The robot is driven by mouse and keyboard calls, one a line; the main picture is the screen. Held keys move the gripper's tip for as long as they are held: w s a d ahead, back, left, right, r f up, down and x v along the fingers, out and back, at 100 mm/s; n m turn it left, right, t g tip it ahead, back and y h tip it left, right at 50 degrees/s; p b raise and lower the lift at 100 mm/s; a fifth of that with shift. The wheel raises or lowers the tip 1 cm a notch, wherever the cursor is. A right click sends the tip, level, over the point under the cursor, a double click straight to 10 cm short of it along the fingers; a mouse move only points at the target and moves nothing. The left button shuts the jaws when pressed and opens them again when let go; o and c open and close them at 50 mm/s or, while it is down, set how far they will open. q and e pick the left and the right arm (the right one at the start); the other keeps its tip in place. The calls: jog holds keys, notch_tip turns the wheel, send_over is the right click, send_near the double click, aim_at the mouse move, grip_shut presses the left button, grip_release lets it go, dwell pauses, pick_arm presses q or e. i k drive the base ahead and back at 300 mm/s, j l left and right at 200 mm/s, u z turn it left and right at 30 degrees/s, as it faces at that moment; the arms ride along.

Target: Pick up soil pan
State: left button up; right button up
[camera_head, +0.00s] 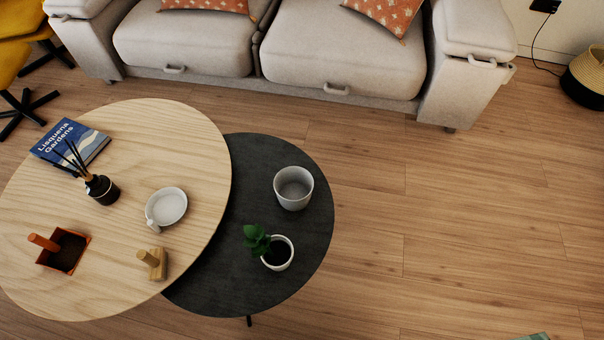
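The soil pan (79,264) is a small orange-red square pan with dark soil in it. It sits at the lower left of the light wooden round table (115,298). A rounded orange handle (43,242) sticks out at its upper left. Nothing covers it. Neither of my grippers shows in the head view.
A wooden block with a peg (153,260), a white dish (171,204), a black reed diffuser (102,189) and a blue book (65,137) share the table. A lower dark table (285,151) holds a grey pot (293,188) and potted plant (278,254). Floor at right is mostly clear.

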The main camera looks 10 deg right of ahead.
aim_at(63, 250)
jog(key=u, duration=1.75)
jog(key=i+j+z, duration=0.1)
jog(key=j, duration=0.4)
jog(key=j+z, duration=0.1)
jog(key=j, duration=0.4)
jog(key=i, duration=0.05)
